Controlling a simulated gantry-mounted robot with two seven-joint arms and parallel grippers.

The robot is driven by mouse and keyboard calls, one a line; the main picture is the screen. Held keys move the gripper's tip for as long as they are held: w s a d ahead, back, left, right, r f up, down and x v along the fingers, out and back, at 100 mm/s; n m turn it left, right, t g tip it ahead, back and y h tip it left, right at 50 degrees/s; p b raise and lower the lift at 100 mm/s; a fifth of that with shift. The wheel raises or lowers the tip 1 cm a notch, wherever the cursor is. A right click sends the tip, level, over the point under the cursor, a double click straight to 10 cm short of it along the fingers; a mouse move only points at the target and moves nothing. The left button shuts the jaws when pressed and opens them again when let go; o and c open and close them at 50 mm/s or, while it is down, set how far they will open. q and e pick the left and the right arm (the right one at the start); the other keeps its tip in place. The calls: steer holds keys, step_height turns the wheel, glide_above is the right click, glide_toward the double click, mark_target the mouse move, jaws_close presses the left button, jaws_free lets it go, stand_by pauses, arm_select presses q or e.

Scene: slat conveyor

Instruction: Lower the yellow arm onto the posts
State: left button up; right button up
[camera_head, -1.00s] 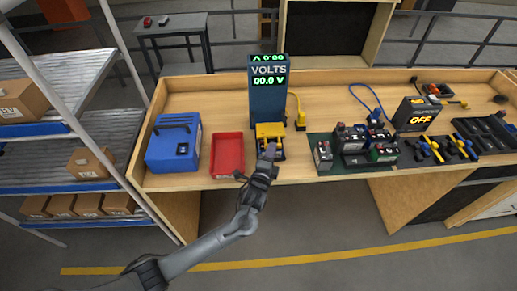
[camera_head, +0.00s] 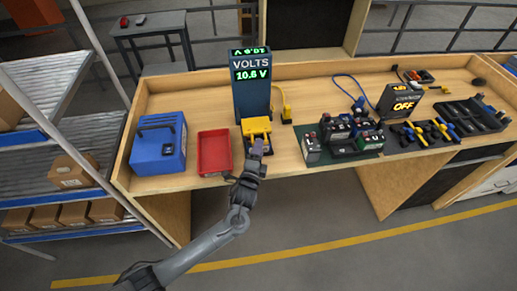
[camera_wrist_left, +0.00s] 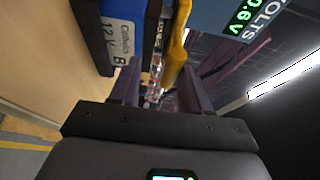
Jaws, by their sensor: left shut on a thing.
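The yellow arm (camera_head: 256,126) is at the foot of the blue volt meter (camera_head: 252,95), whose screen reads 10.6 V. In the left wrist view the arm (camera_wrist_left: 177,58) runs beside a battery (camera_wrist_left: 122,32) with a blue and white label marked 12 V. My left gripper (camera_head: 256,148) is at the arm's near end, shut on it. In the left wrist view its fingers (camera_wrist_left: 158,75) reach toward the arm and battery. The posts and their contact with the arm are hidden or too small to tell. My right gripper is not in view.
A red tray (camera_head: 214,170) and a blue box (camera_head: 158,158) stand left of the meter. Several batteries (camera_head: 340,134) sit on a green mat to the right. A charger reading OFF (camera_head: 398,103), clamps (camera_head: 436,131) and a black rack (camera_head: 470,117) are farther right.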

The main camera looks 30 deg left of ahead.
arm_select(q)
steer(key=shift+o, duration=0.4)
steer(key=shift+f, duration=0.4)
steer(key=shift+a+r, duration=0.1)
steer(key=shift+r, duration=0.15)
steer(key=shift+s+r, duration=0.1)
steer(key=shift+s, duration=0.4)
steer(key=v, duration=1)
steer(key=shift+p, duration=0.3)
